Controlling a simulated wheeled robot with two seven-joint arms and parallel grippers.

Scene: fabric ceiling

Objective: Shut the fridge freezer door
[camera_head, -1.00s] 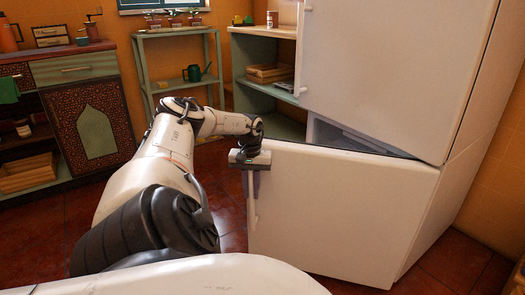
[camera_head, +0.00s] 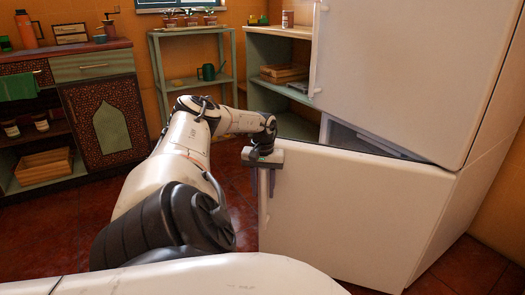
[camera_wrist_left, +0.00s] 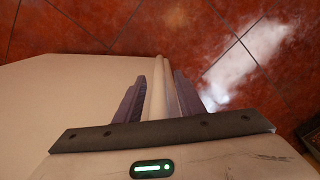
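The fridge freezer door (camera_head: 330,215) is the lower white door, standing ajar; a dark gap into the compartment shows above its top edge. Its upright white handle (camera_head: 263,205) is on the door's left edge. My left gripper (camera_head: 266,185) points down at the handle's upper part. In the left wrist view, the handle (camera_wrist_left: 160,85) lies between my left gripper's (camera_wrist_left: 160,92) two dark fingers, with narrow gaps beside it, so the fingers look open around it. The handle's top is hidden by the gripper. My right gripper is in neither view.
The upper fridge door (camera_head: 390,80) is above the freezer door. A green shelf unit (camera_head: 270,100) stands left of the fridge, a rack (camera_head: 195,85) and a cabinet (camera_head: 100,120) further left. Red tiled floor (camera_head: 50,235) is clear to the left.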

